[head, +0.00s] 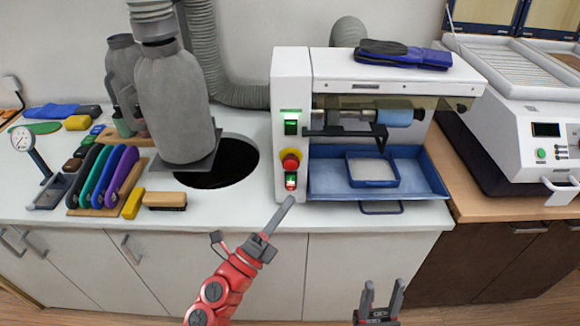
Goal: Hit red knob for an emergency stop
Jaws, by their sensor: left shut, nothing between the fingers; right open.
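The red knob (290,162) sits on a yellow ring on the front panel of the white machine (290,100). A green switch (291,124) is above it, and a small lit switch (291,181) is below it. My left gripper (290,201) is shut and empty, its tips just below the lit switch and below the knob. I cannot tell whether the tips touch the panel. My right gripper (383,288) is open and empty, low in front of the cabinets, to the right of the left one.
A blue tray (425,185) lies in the machine, right of the panel. Left are a round dark hole (235,160) in the counter, a grey bag-like container (172,105), a brush (165,201) and several coloured insoles (104,177). Another white machine (520,125) stands right.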

